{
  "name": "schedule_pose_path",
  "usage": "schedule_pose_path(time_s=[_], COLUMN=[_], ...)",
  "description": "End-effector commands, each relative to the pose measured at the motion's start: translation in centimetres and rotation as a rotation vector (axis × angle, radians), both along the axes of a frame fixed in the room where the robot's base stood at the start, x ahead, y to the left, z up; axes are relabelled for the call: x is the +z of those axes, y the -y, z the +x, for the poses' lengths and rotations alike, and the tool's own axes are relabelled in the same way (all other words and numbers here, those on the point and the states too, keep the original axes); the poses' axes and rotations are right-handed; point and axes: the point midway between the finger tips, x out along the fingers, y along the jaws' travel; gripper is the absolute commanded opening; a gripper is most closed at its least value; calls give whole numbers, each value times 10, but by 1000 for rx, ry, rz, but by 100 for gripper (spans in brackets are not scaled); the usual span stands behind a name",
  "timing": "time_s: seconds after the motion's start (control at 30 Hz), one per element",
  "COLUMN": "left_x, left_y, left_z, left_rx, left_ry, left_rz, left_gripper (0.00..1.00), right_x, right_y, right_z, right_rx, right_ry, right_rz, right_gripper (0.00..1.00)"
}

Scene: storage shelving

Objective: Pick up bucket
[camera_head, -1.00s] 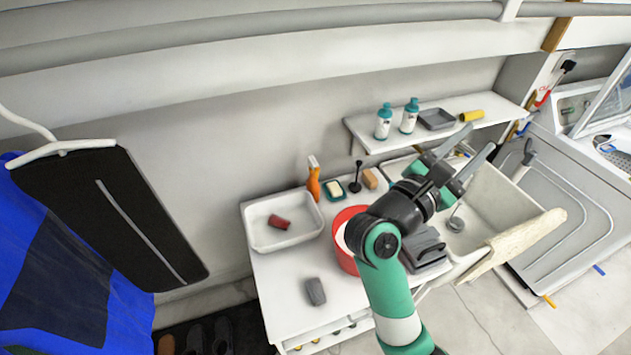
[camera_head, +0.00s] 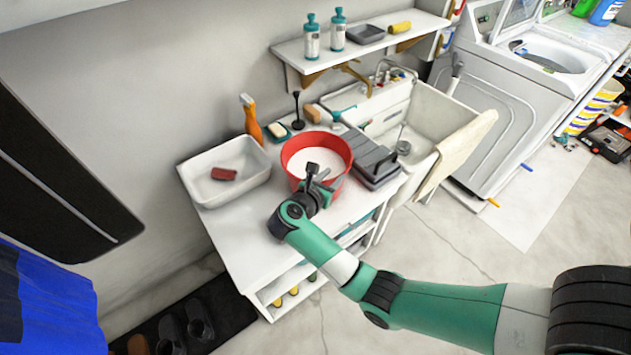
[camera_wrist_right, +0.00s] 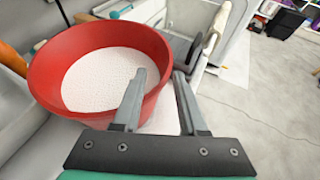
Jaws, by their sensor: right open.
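The red bucket (camera_head: 338,147) stands upright on the white table, with white material (camera_head: 312,160) inside. My right gripper (camera_head: 318,175) is at the bucket's near side in the head view. In the right wrist view the bucket (camera_wrist_right: 50,85) fills the left part. My right gripper (camera_wrist_right: 160,75) is open there, its left finger overlapping the bucket's right side and its right finger outside it, to the right. Whether a finger touches the wall I cannot tell. My left gripper is not in view.
A white tray (camera_head: 245,190) with a red item (camera_head: 223,174) stands left of the bucket. A grey case (camera_head: 376,166) sits close on its right. Behind are an orange spray bottle (camera_head: 251,118) and a black plunger-like tool (camera_head: 297,112). A sink (camera_head: 440,112) is further right.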

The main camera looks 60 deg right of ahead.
Motion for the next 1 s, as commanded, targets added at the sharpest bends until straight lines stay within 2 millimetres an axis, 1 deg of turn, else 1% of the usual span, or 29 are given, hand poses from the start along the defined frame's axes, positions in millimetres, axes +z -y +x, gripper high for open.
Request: schedule_pose_path(time_s=[0.03,0.1,0.2,0.37,0.53,0.63,0.73,0.9,0.93,1.0], left_x=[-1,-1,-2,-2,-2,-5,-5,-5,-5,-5], left_y=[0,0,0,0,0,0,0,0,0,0], left_z=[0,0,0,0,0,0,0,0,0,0], left_rx=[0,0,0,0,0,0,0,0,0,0], left_ry=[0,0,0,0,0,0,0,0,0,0], left_rz=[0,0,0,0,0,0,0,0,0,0], left_gripper=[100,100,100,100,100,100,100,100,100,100], right_x=[-4,-9,-12,-13,-25,-32,-33,-33,-33,-33], right_y=[10,20,27,32,56,70,75,75,75,75], right_z=[-2,-2,-1,-2,-10,-9,-9,-9,-9,-9], right_rx=[-4,-2,0,-1,-4,-3,-1,0,0,0], right_ry=[-2,0,1,1,-1,1,2,2,2,2], right_rz=[0,1,0,0,1,0,0,0,0,0], right_gripper=[42,42,42,42,42,42,42,42,38,26])
